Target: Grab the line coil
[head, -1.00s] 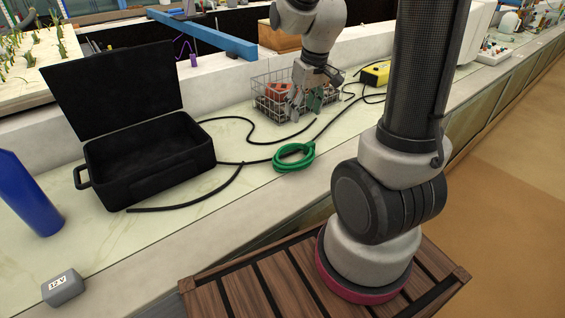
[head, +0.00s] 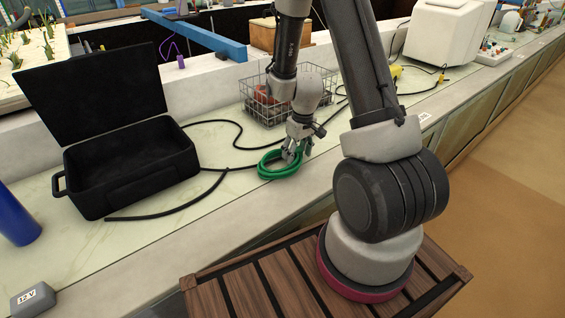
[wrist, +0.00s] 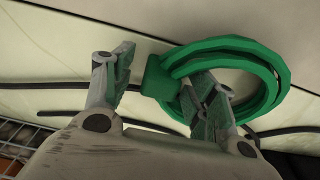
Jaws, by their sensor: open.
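The line coil (head: 268,166) is a green ring of looped line lying on the pale bench top, right of the black case. It also shows in the wrist view (wrist: 228,46), with a thicker green block on its left side. My gripper (head: 297,150) is at the coil's right side, pointing down. In the wrist view my gripper (wrist: 160,88) is open, with one finger left of the thick block and the other over the inside of the ring. Whether either finger touches the coil I cannot tell.
An open black case (head: 130,165) stands left of the coil. A wire basket (head: 262,100) with reddish things is behind it. Black cables (head: 215,178) run across the bench. A blue cylinder (head: 15,218) and a grey block (head: 33,299) are at the left.

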